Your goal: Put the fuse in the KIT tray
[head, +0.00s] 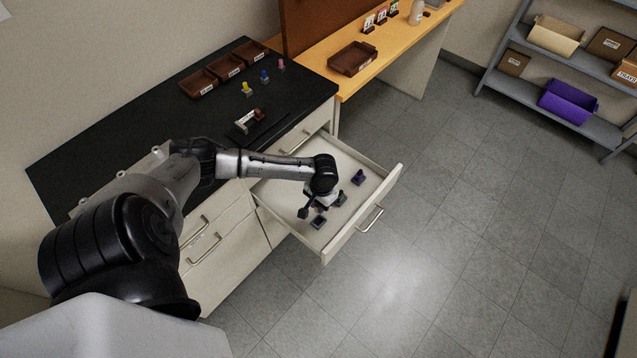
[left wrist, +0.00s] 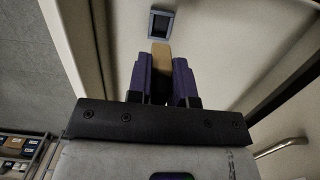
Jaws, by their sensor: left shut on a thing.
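My left gripper (head: 309,207) is low inside the open drawer (head: 378,171). In the left wrist view its two purple fingers (left wrist: 161,80) are shut on a small tan block (left wrist: 160,56), which may be the fuse; in the head view the gripper hides it. A dark blue-grey piece (head: 319,221) lies in the drawer near the fingertips; a framed dark piece also shows ahead of them in the left wrist view (left wrist: 160,25). Three brown labelled trays (head: 198,84) stand at the back of the black bench; their labels are too small to read. My right gripper is not in view.
Yellow, blue and pink pegs and a small device (head: 248,121) stand on the bench. Another brown tray (head: 353,59) is on the wooden desk. Drawer walls surround the gripper.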

